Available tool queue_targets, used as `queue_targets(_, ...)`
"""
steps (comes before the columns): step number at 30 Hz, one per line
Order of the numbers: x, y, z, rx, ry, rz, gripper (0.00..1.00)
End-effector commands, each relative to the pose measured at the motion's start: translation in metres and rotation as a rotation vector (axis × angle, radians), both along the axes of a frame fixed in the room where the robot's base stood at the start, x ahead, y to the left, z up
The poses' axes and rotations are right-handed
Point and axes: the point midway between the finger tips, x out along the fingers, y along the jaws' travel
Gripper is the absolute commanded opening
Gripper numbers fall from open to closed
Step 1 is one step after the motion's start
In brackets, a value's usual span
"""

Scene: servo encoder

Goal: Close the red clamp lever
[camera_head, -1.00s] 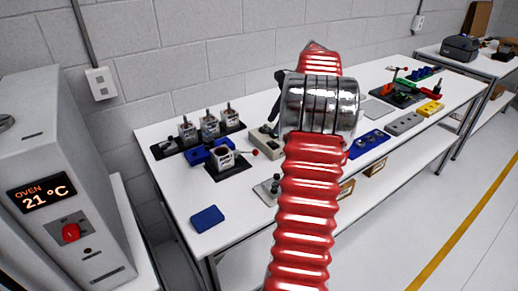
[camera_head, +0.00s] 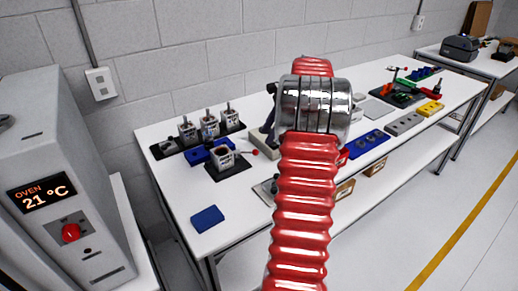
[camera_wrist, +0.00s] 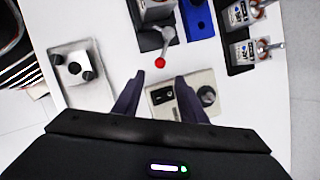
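A grey lever (camera_wrist: 171,38) with a red ball end (camera_wrist: 160,63) shows at the top middle of the wrist view. It sticks out beside a boxy grey motor unit (camera_wrist: 157,10) on a black plate. In the head view the red ball (camera_head: 255,153) is right of the motor unit (camera_head: 223,157). My gripper (camera_wrist: 159,79) is open, its two dark fingers apart and empty. In the wrist view the red ball appears just beyond the fingertips, roughly between them. The height gap cannot be told. My red arm hides most of my gripper in the head view.
A beige box with a black knob (camera_wrist: 208,95) lies under the right finger in the wrist view. A pale plate with dark knobs (camera_wrist: 74,67) is at left. More motor units (camera_head: 208,127) stand behind. A blue block (camera_head: 207,218) lies on the front table, with bare surface around it.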

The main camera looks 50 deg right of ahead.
Motion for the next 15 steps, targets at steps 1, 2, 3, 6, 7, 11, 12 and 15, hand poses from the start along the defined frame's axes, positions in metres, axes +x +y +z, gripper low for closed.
queue_targets(1,0.003,0.002,-0.008,0.002,0.002,0.001,0.38)
queue_targets(2,0.005,0.003,-0.012,0.002,0.002,0.001,0.38)
queue_targets(3,0.008,0.004,-0.017,0.001,0.001,0.002,0.38)
queue_targets(6,0.013,0.007,-0.032,0.002,0.002,0.001,0.38)
queue_targets(7,0.015,0.008,-0.036,0.002,0.002,0.001,0.38)
queue_targets(11,0.023,0.011,-0.054,0.001,0.001,0.002,0.38)
queue_targets(12,0.025,0.013,-0.059,0.002,0.001,0.002,0.38)
queue_targets(15,0.03,0.015,-0.071,0.001,0.001,0.002,0.38)
